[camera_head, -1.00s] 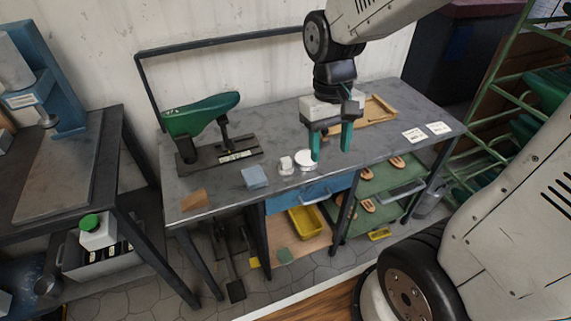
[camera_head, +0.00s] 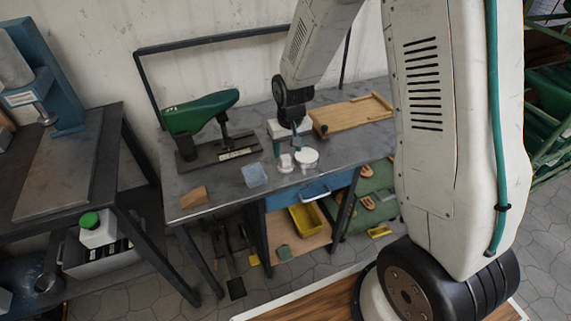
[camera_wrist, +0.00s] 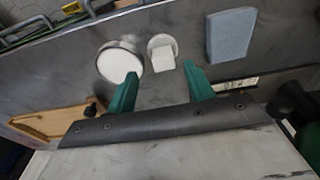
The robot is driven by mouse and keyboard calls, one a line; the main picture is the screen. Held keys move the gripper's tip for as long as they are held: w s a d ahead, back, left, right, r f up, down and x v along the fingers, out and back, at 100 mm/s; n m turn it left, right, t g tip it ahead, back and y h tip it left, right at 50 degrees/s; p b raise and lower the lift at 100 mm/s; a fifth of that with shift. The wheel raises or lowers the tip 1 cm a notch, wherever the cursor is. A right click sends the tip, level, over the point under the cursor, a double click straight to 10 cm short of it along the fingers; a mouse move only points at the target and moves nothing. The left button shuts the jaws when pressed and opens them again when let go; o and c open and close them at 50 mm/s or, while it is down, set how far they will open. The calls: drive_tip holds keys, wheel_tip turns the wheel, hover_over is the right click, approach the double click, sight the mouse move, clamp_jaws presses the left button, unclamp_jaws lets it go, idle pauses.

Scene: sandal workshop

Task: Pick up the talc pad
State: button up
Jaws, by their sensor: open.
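A small white piece with a round disc and a block-shaped grip (camera_head: 285,164) sits on the grey workbench (camera_head: 225,187); it looks to be the talc pad. It also shows in the wrist view (camera_wrist: 163,52), just beyond the gap between my fingers. A round white dish (camera_head: 307,159) stands right beside it, and it is left of the pad in the wrist view (camera_wrist: 118,63). My gripper (camera_head: 287,148) is open and empty, behind the pad in the head view.
A blue-grey block (camera_head: 254,175) lies left of the pad. A green machine arm (camera_head: 200,112) on a dark base stands behind it. A tan wedge (camera_head: 194,197) lies near the front left edge. A wooden board (camera_head: 350,115) lies at the back right. The bench around the wedge is clear.

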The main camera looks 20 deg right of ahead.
sight(286, 157)
drive_tip(key=f, duration=0.4)
drive_tip(key=shift+w+a+f, duration=0.1)
drive_tip(key=shift+w+a, duration=0.1)
drive_tip(key=shift+a, duration=0.05)
drive_tip(key=c, duration=1.1)
drive_tip(key=shift+c, duration=0.2)
